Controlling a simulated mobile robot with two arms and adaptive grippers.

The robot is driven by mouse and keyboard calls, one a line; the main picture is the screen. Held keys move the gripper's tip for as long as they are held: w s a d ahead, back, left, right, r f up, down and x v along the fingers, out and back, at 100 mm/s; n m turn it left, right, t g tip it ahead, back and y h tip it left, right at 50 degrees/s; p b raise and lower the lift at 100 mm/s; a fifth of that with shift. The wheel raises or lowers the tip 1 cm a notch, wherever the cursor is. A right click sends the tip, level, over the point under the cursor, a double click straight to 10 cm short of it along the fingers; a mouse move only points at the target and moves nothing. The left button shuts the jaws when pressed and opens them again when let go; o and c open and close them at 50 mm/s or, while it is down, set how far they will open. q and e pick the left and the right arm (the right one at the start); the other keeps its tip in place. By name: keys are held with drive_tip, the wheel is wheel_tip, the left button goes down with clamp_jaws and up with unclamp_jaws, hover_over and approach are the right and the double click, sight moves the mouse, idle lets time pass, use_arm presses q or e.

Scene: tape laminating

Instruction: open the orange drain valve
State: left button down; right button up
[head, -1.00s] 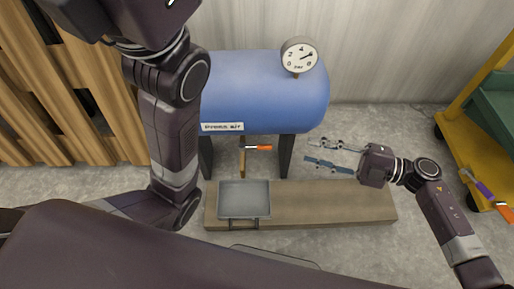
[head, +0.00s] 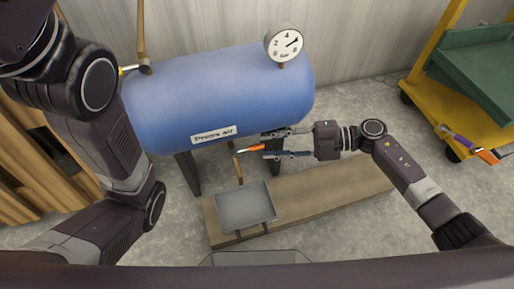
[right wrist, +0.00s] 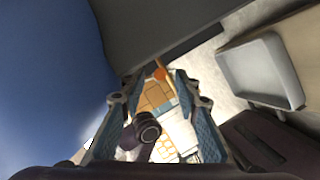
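The orange drain valve handle (head: 252,149) sticks out to the right under the blue air tank (head: 225,95), on a thin brass pipe (head: 238,172). My right gripper (head: 264,145) is open, its two fingers pointing left at the handle. The handle's right end is close to the fingertips; I cannot tell whether they touch. In the right wrist view the orange handle end (right wrist: 159,73) shows between the open fingertips (right wrist: 158,80). My left arm comes in at the left, but its gripper is outside the picture.
A pressure gauge (head: 285,43) tops the tank. A yellow-handled valve (head: 130,70) is at the tank's upper left. A yellow cart (head: 425,95) stands at the right.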

sight(259, 145)
drive_tip(key=shift+b+x, duration=0.65)
drive_tip(key=shift+x, duration=1.3)
clamp_jaws()
